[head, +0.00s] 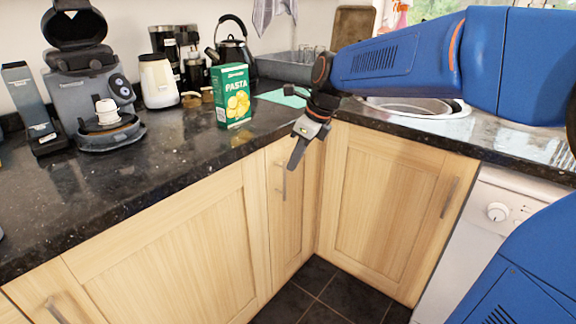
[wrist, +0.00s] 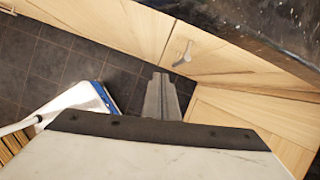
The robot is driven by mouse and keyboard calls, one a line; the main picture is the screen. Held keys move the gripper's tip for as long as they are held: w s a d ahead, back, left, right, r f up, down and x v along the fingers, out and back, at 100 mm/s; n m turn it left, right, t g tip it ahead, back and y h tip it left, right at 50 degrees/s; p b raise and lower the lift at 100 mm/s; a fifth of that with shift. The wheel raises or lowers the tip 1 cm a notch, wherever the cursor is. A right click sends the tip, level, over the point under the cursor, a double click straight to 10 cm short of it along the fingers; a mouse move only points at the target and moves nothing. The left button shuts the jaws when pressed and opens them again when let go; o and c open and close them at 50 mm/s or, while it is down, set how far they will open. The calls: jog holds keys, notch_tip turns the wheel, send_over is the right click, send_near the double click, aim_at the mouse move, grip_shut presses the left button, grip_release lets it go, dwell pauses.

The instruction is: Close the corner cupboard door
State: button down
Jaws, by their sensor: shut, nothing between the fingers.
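The light wood cupboard doors meet in the inner corner. A narrow door (head: 290,215) with a bar handle (head: 282,180) is on the left side of the corner. A wider door (head: 385,200), with its handle (head: 449,197) at the right, is on the right side. Both look flush or nearly so; I cannot tell of a small gap. My gripper (head: 293,165) is shut and empty, pointing down below the worktop edge in front of the narrow door. In the wrist view, the fingers (wrist: 160,78) are together, a little apart from the handle (wrist: 182,55).
A dark granite worktop (head: 180,150) overhangs the doors. A green pasta box (head: 232,97), a kettle (head: 233,45) and a coffee machine (head: 90,85) stand on it. A white appliance (head: 490,235) is right of the wider door. Dark floor tiles (head: 315,285) are clear by the corner.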

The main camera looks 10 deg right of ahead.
jog(key=v, duration=0.8)
jog(key=s+d+f+n+h, duration=0.1)
jog(key=s+d+f+n, duration=0.2)
jog(key=s+f+n, duration=0.2)
jog(key=s+d+f+n+t+h, duration=0.1)
jog(key=s+d+f+n, duration=0.2)
jog(key=s+n, duration=0.9)
jog(key=s+d+f+n+t+h, duration=0.1)
jog(key=s+d+f+n, duration=0.2)
jog(key=s+f+n, duration=0.5)
jog(key=shift+s+d+f+n, duration=0.2)
jog(key=shift+n, duration=0.1)
